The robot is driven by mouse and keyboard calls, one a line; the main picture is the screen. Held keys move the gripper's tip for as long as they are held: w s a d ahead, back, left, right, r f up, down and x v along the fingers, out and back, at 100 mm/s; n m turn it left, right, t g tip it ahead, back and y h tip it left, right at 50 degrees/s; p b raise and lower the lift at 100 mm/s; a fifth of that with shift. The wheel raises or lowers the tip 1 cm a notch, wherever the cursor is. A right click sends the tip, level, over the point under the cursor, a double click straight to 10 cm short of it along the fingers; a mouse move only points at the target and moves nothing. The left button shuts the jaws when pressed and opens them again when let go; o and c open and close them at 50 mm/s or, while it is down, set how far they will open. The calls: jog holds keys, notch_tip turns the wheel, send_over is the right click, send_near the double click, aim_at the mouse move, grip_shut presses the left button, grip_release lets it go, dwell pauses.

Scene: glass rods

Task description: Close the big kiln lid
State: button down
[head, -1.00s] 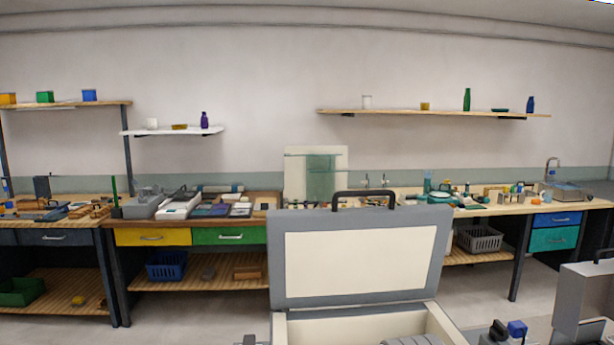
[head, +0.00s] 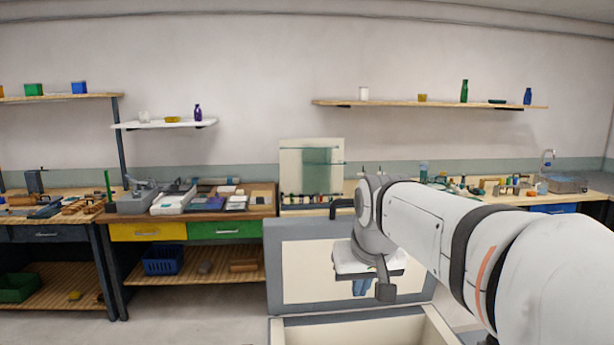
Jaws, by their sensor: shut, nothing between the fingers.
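The big kiln lid (head: 312,283) stands raised and open, a grey frame around a cream inner panel that faces me. Its dark handle (head: 340,205) shows at the top edge, partly hidden by my arm. The kiln body (head: 365,331) lies below it, with its cream inner wall showing at the bottom of the head view. My gripper (head: 361,287) points down in front of the lid's inner panel and is shut and empty. Whether it touches the lid cannot be told.
Benches with a yellow drawer (head: 148,231) and a green drawer (head: 225,229) stand along the back wall. A glass-like panel (head: 312,166) stands behind the kiln lid. My arm covers much of the right side. Open floor (head: 190,312) shows to the kiln's left.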

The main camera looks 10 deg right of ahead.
jog(key=w+r+t+p, duration=0.2)
jog(key=w+r+p, duration=0.3)
jog(key=w+r, duration=1.35)
jog(key=p, duration=0.4)
send_over(338, 218)
jog(key=shift+t, duration=0.3)
jog(key=f, duration=0.6)
jog(key=shift+w+f, duration=0.25)
jog(key=shift+s+f, duration=0.1)
jog(key=shift+s, duration=0.2)
jog(key=shift+f, duration=0.25)
jog(key=shift+a+b, duration=0.15)
jog(key=shift+b, duration=0.2)
